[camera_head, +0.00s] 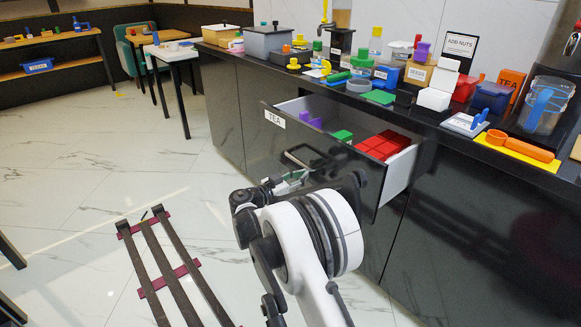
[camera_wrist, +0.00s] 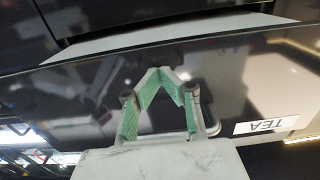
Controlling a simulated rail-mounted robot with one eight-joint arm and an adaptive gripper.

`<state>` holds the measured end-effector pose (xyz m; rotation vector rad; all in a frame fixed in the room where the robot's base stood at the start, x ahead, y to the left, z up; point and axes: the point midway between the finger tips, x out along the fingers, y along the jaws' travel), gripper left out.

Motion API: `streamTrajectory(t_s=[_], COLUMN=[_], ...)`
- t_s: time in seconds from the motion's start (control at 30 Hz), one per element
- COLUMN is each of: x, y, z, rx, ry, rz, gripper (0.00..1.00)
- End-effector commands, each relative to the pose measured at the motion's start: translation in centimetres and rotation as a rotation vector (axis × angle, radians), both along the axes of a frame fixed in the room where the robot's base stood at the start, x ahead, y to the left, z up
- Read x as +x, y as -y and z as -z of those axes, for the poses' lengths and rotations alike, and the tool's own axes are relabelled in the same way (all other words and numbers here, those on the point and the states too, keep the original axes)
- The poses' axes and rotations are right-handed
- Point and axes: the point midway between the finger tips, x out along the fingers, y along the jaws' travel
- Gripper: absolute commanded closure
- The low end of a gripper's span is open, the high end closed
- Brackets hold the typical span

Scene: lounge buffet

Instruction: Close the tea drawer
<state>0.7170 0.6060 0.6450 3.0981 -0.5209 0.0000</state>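The tea drawer (camera_head: 402,172) is pulled out from the dark counter, in the middle of the head view. Its glossy black front bears a white TEA label (camera_head: 275,118); the label also shows in the wrist view (camera_wrist: 266,125). Inside are red boxes (camera_head: 383,145), a green item (camera_head: 342,136) and a purple item (camera_head: 309,119). A handle (camera_head: 298,157) shows on the front. My gripper (camera_wrist: 160,104) is in front of the drawer face, with green-padded fingers apart and nothing seen between them. Reflections make its contact with the front or handle unclear.
The black countertop (camera_head: 410,112) above holds many containers, lids and a sign. The marble floor (camera_head: 130,185) left of the drawer is mostly clear.

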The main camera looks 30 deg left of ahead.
Motion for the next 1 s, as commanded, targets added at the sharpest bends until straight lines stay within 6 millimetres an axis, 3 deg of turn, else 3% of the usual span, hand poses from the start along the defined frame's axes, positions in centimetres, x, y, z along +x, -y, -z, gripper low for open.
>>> streamTrajectory(t_s=[1.0], x=[7.5], y=[2.6], z=[0.0], rx=[0.000], ry=[0.000], rz=[0.001], gripper=[1.00])
